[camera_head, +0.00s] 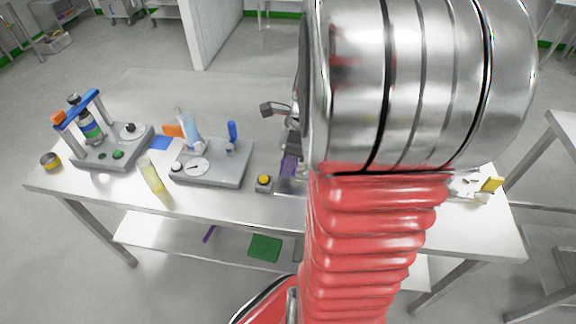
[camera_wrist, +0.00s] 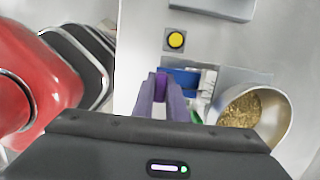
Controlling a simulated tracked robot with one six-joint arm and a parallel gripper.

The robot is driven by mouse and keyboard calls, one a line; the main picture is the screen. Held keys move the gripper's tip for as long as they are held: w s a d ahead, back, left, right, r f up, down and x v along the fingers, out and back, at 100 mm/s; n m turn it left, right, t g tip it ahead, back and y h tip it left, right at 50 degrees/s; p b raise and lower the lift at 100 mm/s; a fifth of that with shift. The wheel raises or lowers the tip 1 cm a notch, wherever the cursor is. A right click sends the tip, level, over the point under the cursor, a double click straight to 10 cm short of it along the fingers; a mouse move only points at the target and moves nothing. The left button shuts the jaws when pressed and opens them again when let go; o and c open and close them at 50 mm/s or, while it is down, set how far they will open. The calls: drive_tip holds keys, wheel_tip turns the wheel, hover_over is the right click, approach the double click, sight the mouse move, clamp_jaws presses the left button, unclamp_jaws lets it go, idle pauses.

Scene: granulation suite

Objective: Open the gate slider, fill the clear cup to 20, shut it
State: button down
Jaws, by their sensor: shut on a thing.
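My gripper (camera_wrist: 161,74) has purple fingers that are shut on a small part at their tips, most likely the gate slider's tab; the fingers hide most of it. A metal hopper (camera_wrist: 284,135) with tan granules (camera_wrist: 256,108) stands right of my fingers in the wrist view. My arm hides it in the head view. I cannot make out the clear cup under the hopper or any reading on it.
A yellow button box (camera_head: 264,183) stands left of my gripper. A blue part (camera_wrist: 185,80) lies beside my fingertips.

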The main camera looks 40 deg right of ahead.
drive_tip(key=shift+s, duration=0.25)
idle(0.4)
drive_tip(key=shift+s+d, duration=0.35)
drive_tip(key=shift+s, duration=0.05)
drive_tip(key=c, duration=1.8)
unclamp_jaws()
drive_tip(key=shift+d, duration=0.1)
drive_tip(key=shift+r, duration=3.55)
drive_tip(key=shift+w, duration=0.1)
